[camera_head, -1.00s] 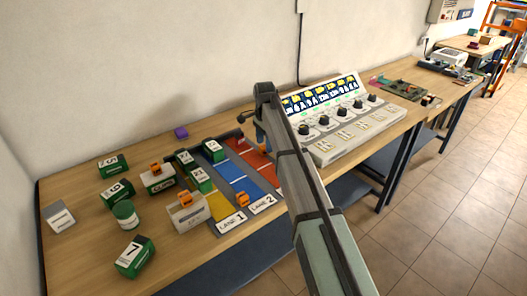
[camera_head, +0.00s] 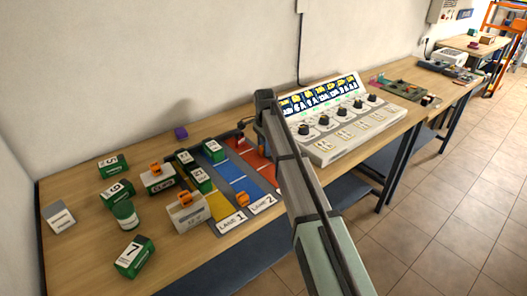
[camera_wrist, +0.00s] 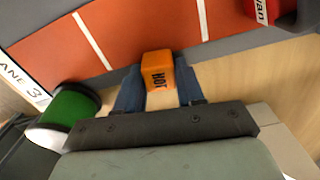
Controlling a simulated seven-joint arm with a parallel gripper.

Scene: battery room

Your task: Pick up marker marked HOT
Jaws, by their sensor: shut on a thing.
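The orange marker marked HOT (camera_wrist: 158,68) is between the two blue fingers of my gripper (camera_wrist: 158,90) in the wrist view. The fingers are shut on it, one on each side. It is over or beside the red lane strip (camera_wrist: 135,30); I cannot tell whether it touches the surface. In the head view my gripper (camera_head: 261,135) is at the red lane, left of the grey control console, and my arm hides the marker.
A red object (camera_wrist: 268,12) is at upper right. The console (camera_head: 345,125) stands right of my arm. Several green numbered blocks and orange pieces occupy the table's left part.

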